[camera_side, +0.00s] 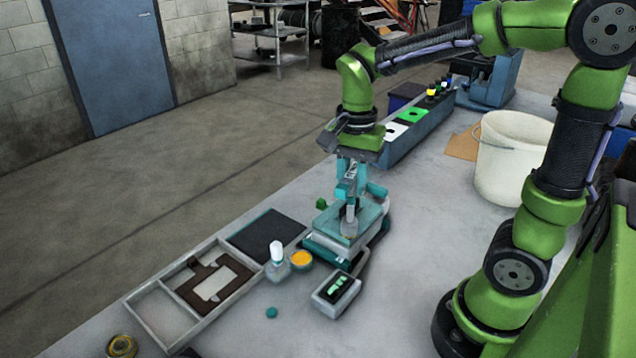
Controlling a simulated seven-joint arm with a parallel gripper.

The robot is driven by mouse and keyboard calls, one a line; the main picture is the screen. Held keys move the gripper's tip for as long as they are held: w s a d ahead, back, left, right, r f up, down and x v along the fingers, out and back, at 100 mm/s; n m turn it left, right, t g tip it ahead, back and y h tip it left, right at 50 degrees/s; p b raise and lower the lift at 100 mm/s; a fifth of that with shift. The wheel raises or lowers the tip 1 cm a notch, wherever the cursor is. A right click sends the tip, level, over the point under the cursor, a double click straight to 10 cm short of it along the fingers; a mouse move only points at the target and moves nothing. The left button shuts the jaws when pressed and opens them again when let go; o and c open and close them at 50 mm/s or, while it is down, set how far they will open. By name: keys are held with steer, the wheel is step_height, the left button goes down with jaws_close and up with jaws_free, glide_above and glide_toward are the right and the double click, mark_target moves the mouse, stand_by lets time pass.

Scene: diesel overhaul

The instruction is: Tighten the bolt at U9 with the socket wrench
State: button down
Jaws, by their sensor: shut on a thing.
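My gripper (349,183) points straight down over the teal and grey block (343,241) in the middle of the bench. It is shut on an upright grey tool, seemingly the socket wrench (350,213), whose lower end reaches the top of the block. I cannot tell whether the tool's end sits on a bolt. The bolt and any U9 marking are hidden or too small to make out.
A grey tray (163,308) with a brown gasket lies at the left, beside a black mat (266,234). A white bottle (277,262), a yellow-filled tin (301,259) and a small display box (337,293) stand in front. A white bucket (511,160) stands right.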

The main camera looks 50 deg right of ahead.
steer(key=m, duration=0.4)
steer(key=shift+m, duration=0.4)
steer(key=m, duration=0.4)
steer(key=shift+m, duration=0.3)
steer(key=m, duration=0.8)
steer(key=shift+m, duration=0.3)
